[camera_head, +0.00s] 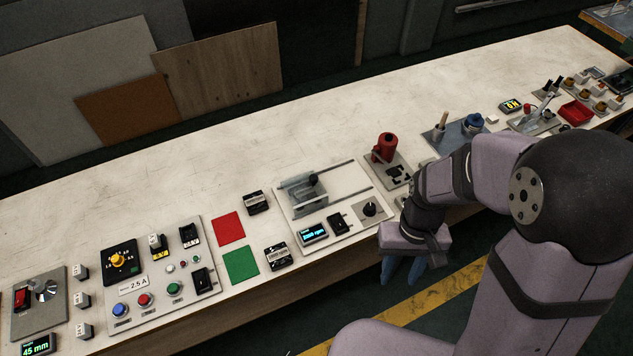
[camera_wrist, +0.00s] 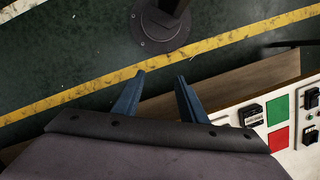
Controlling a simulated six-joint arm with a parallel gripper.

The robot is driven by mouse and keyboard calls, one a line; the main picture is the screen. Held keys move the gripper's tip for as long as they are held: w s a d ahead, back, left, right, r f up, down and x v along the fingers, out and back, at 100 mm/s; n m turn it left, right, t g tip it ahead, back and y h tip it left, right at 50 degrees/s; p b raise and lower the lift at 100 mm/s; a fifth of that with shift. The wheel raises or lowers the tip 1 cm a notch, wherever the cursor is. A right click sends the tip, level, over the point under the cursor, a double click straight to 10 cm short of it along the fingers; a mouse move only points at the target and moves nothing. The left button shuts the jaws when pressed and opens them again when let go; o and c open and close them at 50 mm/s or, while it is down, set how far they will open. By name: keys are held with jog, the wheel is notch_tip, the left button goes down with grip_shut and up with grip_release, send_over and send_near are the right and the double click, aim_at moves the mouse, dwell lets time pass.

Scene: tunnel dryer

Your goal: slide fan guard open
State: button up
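What looks like the fan guard (camera_head: 296,196) is a clear sliding cover with a dark handle (camera_head: 314,181). It sits between two rails at the left part of a pale panel (camera_head: 345,182) in the head view. The rails run on to the right of the cover, and that stretch looks bare. My gripper (camera_head: 402,272) hangs beyond the table's front edge, to the right of and nearer than the panel, apart from it. In the wrist view its two blue fingers (camera_wrist: 160,80) are spread with nothing between them. The guard is not visible in the wrist view.
On the panel are an rpm display (camera_head: 313,234), a black switch (camera_head: 338,223) and a knob (camera_head: 370,209). A red device (camera_head: 384,148) stands to the right. Red (camera_head: 230,228) and green (camera_head: 240,265) squares lie left. The table behind the panel is clear.

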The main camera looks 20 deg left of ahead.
jog(key=w+a+f+m, duration=0.1)
jog(key=w+a, duration=0.3)
jog(key=w+a+f+m+y+b, duration=0.1)
jog(key=w+a+f, duration=0.1)
jog(key=w+a, duration=0.2)
jog(key=w+a+f+m+t+y+b, duration=0.1)
jog(key=w+a, duration=0.3)
jog(key=a, duration=0.2)
jog(key=shift+w+a+f+m, duration=0.2)
jog(key=shift+w+f+m, duration=0.1)
jog(key=shift+f+m, duration=0.1)
jog(key=w+a+r+m+t+y, duration=0.1)
jog(key=w+a+r+m+y, duration=0.1)
jog(key=w+a+r+m, duration=0.3)
jog(key=m+y, duration=0.1)
jog(key=m, duration=1.2)
send_near(314, 177)
jog(key=shift+s+f, duration=0.2)
jog(key=shift+f, duration=0.2)
jog(key=shift+a+f, duration=0.1)
jog(key=shift+p+x, duration=1.05)
jog(key=shift+x, duration=2.5)
jog(key=shift+w, duration=0.1)
